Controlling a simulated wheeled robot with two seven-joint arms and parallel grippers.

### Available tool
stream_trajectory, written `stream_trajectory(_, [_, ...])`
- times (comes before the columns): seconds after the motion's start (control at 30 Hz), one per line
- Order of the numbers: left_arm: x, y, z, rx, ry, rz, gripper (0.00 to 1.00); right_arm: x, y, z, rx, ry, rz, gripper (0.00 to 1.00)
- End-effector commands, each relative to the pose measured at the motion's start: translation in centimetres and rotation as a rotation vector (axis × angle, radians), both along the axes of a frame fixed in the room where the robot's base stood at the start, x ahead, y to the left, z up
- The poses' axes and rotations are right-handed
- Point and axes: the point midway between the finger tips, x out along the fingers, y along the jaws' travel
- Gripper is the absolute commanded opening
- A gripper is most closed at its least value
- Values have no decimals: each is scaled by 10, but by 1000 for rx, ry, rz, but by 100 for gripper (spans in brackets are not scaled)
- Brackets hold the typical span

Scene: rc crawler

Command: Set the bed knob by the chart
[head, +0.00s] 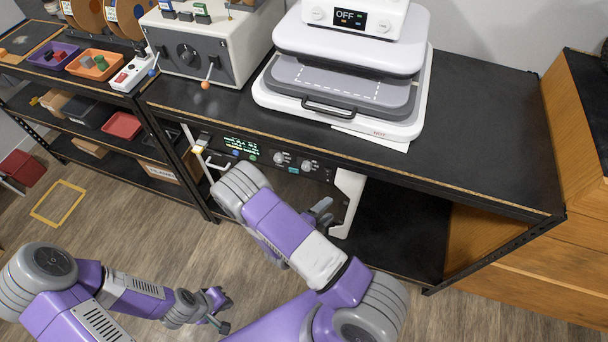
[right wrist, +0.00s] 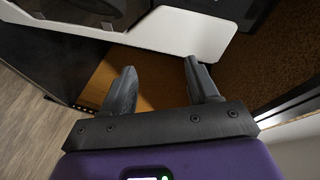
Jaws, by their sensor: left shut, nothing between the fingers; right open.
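A machine stands under the bench, and its dark front panel has a lit display (head: 242,147) and two silver knobs, a left knob (head: 279,158) and a right knob (head: 307,166). The labels are too small to read, so I cannot tell which is the bed knob. I see no chart that I can make out. My right gripper (head: 322,212) is open in front of the machine, below the knobs and apart from them; its two fingers (right wrist: 160,82) show empty in the right wrist view. My left gripper (head: 220,308) is shut and empty, low over the floor.
A wooden cabinet (head: 575,130) stands at right. Floor at left is partly clear.

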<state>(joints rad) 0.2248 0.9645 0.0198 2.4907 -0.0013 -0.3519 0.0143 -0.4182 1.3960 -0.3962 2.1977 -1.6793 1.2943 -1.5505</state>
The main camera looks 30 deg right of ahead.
Motion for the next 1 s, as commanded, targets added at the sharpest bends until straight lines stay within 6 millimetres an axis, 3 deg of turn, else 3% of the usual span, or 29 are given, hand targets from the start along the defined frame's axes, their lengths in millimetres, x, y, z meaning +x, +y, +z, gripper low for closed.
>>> stream_trajectory(0.03, [0, 0, -2, 0, 0, 0, 0, 24, 10, 8, -86, 36, 139, 60])
stream_trajectory(0.1, [0, 0, -3, 0, 0, 0, 0, 50, 24, 20, -190, 71, 288, 60])
stream_trajectory(0.3, [0, 0, -5, 0, 0, 0, 0, 84, 48, 36, -344, 104, 481, 60])
stream_trajectory(0.7, [0, 0, -18, 0, 0, 0, 0, 125, 10, 36, -351, 106, 487, 60])
stream_trajectory(1.0, [0, 0, -20, 0, 0, 0, 0, 137, -2, 36, -350, 108, 489, 60])
